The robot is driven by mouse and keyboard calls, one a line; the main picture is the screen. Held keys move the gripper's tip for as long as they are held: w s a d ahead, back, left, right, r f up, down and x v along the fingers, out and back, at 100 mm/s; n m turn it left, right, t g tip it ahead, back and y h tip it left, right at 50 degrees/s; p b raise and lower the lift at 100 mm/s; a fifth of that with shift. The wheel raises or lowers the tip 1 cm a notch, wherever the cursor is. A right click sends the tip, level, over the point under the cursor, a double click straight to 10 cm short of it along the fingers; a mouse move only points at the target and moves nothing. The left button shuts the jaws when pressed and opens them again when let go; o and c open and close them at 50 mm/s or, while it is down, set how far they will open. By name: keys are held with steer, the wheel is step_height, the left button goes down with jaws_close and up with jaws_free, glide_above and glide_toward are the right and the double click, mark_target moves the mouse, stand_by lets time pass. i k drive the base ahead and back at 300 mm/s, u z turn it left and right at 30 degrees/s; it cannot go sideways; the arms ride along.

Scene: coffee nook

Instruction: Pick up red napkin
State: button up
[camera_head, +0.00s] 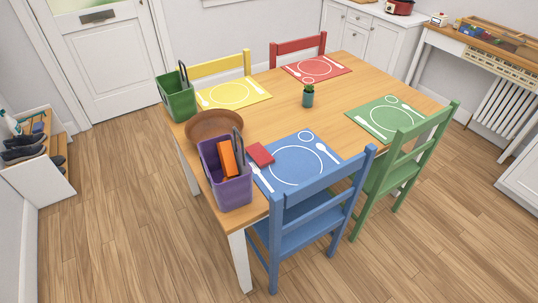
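The red napkin (260,154) is a small folded red block. It lies on the table at the upper left corner of the blue placemat (296,167), close to the purple bin (232,193). I cannot tell exactly how much of it rests on the mat. My gripper is not in view.
The wooden table (347,85) also holds a brown bowl (214,124), a green bin (179,106), a small plant (308,97) and other placemats. A blue chair (318,217) and a green chair (404,160) block the near sides. Wood floor is free at left (130,200).

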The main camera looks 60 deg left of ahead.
mark_target(262, 158)
steer(key=i, duration=2.85)
steer(key=z, duration=0.75)
steer(key=k, duration=0.15)
steer(key=u, duration=3.15)
